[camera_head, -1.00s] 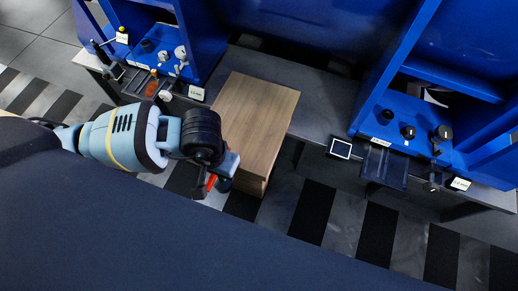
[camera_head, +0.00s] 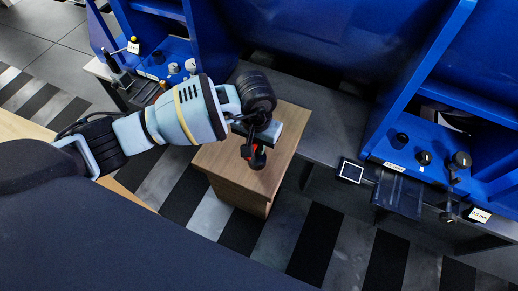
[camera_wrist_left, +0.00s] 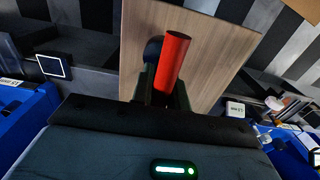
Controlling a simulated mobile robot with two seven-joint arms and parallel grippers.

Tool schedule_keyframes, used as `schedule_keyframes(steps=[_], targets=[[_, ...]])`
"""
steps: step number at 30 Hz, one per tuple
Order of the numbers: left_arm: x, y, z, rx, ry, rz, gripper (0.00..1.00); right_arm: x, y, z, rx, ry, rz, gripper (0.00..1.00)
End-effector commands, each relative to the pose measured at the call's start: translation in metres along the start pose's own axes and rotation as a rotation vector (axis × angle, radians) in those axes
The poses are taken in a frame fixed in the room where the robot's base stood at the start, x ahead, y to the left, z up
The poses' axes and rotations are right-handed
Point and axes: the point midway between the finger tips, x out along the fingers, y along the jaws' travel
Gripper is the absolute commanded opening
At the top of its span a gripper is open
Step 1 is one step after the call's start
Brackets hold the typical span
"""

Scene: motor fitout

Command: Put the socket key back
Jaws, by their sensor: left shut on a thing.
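In the left wrist view the red cylindrical handle (camera_wrist_left: 173,60) stands up between the dark fingers (camera_wrist_left: 163,95). A dark round part shows behind the handle; the rest of the key is hidden by the gripper. I cannot tell whether the key touches the wood. My right gripper is not in view.
The wooden cabinet (camera_head: 286,135) has a bare top around the gripper. Blue machine bays stand left (camera_head: 170,70) and right (camera_head: 410,165), with dark knobs and labels. A small framed screen (camera_head: 351,171) sits on the grey ledge (camera_head: 325,125). Striped floor lies in front.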

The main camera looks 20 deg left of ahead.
Motion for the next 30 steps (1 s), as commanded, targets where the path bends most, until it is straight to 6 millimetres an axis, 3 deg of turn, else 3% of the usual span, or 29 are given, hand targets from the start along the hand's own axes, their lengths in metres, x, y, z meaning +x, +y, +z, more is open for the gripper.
schedule_keyframes(steps=[9,18,30], targets=[[0.001,0.001,-0.009,0.001,0.002,0.001,0.00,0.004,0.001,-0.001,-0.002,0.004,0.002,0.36],[0.035,0.002,-0.007,0.000,-0.002,0.001,0.00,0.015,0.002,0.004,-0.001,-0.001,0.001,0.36],[0.038,0.001,-0.008,0.001,0.002,0.000,0.00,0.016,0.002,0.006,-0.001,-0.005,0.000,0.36]])
